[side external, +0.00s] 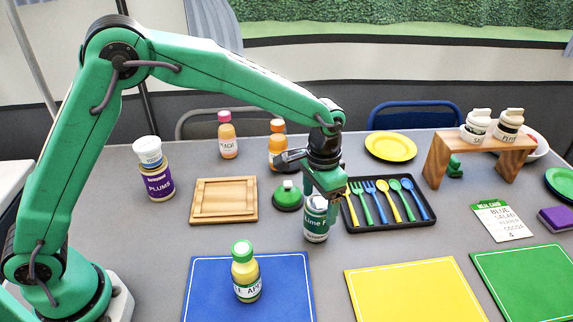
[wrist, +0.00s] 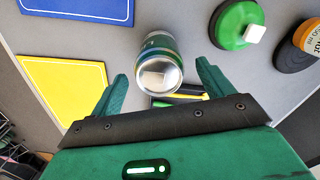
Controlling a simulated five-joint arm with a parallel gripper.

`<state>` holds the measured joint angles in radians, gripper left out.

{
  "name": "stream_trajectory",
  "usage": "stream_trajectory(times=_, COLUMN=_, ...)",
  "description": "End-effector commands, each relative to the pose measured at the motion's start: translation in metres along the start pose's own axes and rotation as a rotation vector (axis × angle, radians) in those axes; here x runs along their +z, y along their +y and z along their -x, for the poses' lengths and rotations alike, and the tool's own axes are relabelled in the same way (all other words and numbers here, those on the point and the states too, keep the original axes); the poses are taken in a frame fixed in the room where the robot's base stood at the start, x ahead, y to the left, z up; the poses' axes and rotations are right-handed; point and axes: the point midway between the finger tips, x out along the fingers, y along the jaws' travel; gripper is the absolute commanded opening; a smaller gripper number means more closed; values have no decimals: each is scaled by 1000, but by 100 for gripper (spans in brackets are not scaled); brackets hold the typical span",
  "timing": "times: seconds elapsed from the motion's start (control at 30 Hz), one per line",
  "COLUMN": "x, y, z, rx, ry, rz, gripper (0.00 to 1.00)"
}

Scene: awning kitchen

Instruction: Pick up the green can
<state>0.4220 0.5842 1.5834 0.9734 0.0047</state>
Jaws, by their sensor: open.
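The green can (side external: 316,222) stands upright on the grey table, with a silver top and a green and white label. It also shows in the wrist view (wrist: 159,66), seen from above, with its silver lid toward me. My gripper (side external: 325,185) is just above the can and hides part of its top in the side external view. In the wrist view my gripper (wrist: 160,85) is open, with one green finger on each side of the can. Gaps show between the can and both fingers there. The gripper holds nothing.
A green-topped round item (side external: 288,196) stands close left of the can. A black tray (side external: 372,223) of colored cutlery is close on the right. A yellow bottle (side external: 246,275) stands on the blue mat (side external: 205,275) in front. A yellow mat (side external: 415,290) lies front right.

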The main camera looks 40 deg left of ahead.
Motion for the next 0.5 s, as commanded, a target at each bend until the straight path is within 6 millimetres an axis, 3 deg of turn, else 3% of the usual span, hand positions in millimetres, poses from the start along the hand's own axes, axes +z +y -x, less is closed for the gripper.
stream_trajectory(times=0.3, x=0, y=1, z=-36, rx=0, ry=-3, rz=0, gripper=80)
stream_trajectory(times=0.5, x=0, y=1, z=-45, rx=0, ry=-1, rz=0, gripper=80)
